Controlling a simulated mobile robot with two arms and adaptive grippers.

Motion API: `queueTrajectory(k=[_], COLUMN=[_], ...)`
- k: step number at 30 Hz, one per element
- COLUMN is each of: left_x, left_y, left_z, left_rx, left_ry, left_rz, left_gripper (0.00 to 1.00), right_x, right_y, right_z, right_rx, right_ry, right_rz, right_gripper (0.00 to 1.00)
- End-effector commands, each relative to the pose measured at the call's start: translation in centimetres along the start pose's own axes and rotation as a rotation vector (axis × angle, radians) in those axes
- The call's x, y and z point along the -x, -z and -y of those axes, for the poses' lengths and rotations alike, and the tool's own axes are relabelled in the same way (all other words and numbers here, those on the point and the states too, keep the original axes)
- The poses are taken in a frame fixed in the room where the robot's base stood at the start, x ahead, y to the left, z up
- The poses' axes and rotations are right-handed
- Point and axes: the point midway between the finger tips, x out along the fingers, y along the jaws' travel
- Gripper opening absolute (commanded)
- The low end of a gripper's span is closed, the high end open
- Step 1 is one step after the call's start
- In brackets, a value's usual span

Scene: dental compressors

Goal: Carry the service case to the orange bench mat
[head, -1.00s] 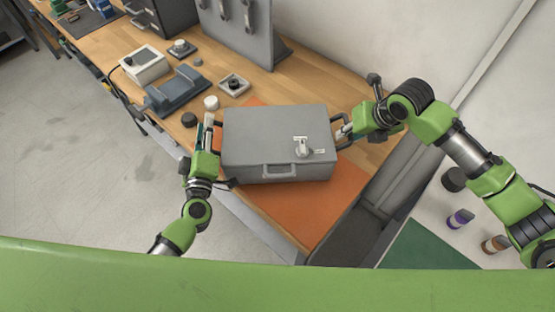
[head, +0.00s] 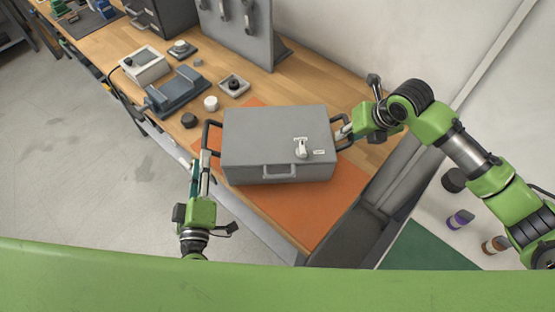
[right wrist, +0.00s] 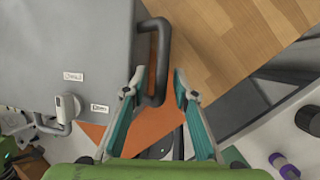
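The grey service case (head: 270,135) rests flat on the orange bench mat (head: 310,215), covering its middle. Its lid is shut; a white latch and a front handle show. My left gripper (head: 201,160) is off the case's left handle (head: 211,138), just in front of it, empty, with its fingers apart. My right gripper (head: 342,130) is at the right handle. In the right wrist view, my right gripper (right wrist: 158,75) has its fingers apart on either side of the dark handle bar (right wrist: 160,55), with a gap visible on the right.
Left of the mat are a dark round knob (head: 189,120), a white cap (head: 211,103), a blue-grey cradle (head: 177,90) and a white device (head: 145,64). A grey tool panel (head: 236,32) stands behind. Bottles (head: 461,219) stand at lower right. The mat's front part is bare.

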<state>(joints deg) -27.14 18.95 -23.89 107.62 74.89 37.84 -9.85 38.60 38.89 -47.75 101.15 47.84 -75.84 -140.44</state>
Motion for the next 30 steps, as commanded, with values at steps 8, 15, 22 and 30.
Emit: queueTrajectory(k=[8,15,22,30], left_x=[0.3,0.3,0.3,0.3], left_y=[0.0,0.0,0.0,0.0], left_z=[0.0,0.0,0.0,0.0], left_rx=[-0.001,-0.001,-0.001,-0.001], left_ry=[0.000,0.000,0.000,0.000], left_rz=[0.000,0.000,0.000,0.000], left_gripper=[0.27,0.27,0.27,0.27], right_x=[3.6,8.7,11.6,12.0], right_y=[-0.2,-0.1,-0.1,0.0], right_z=[0.1,0.1,0.1,0.0], right_rx=[0.002,0.002,0.001,0.000], right_ry=[0.002,0.002,0.001,0.000], right_rz=[0.007,0.005,0.003,0.000], right_gripper=[0.26,0.26,0.26,0.26])
